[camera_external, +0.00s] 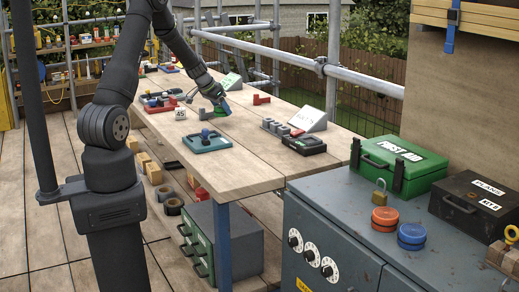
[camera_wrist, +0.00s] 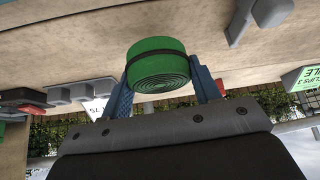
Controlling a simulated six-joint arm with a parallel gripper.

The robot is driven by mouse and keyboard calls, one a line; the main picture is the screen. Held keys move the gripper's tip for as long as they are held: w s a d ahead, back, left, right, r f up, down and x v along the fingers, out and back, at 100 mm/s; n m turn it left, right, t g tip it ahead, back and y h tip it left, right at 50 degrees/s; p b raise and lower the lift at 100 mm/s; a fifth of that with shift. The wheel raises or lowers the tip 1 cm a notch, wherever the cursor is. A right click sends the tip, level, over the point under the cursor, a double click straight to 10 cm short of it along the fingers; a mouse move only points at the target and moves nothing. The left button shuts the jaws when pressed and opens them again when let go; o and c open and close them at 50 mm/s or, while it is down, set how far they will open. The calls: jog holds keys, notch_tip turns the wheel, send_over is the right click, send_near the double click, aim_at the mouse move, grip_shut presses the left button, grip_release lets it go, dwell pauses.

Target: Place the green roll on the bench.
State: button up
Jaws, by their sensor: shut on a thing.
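The green roll (camera_wrist: 158,66) is a coiled green strap with a dark band around it. In the wrist view it sits between the two blue fingers of my gripper (camera_wrist: 162,82), which is shut on it.
A teal tray (camera_external: 206,142) lies in front of my gripper on the bench. Grey blocks (camera_external: 274,127), a white sign (camera_external: 307,119) and a dark case (camera_external: 304,143) are to the right. The bench's near end is clear.

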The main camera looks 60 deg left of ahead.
aim_at(221, 115)
jog(key=shift+f, duration=1.95)
jog(key=shift+f, duration=0.1)
jog(key=o, duration=1)
jog(key=shift+s+r, duration=0.15)
jog(key=shift+r, duration=0.3)
jog(key=v, duration=1.1)
jog(key=shift+s+r, duration=0.1)
jog(key=shift+s, duration=0.05)
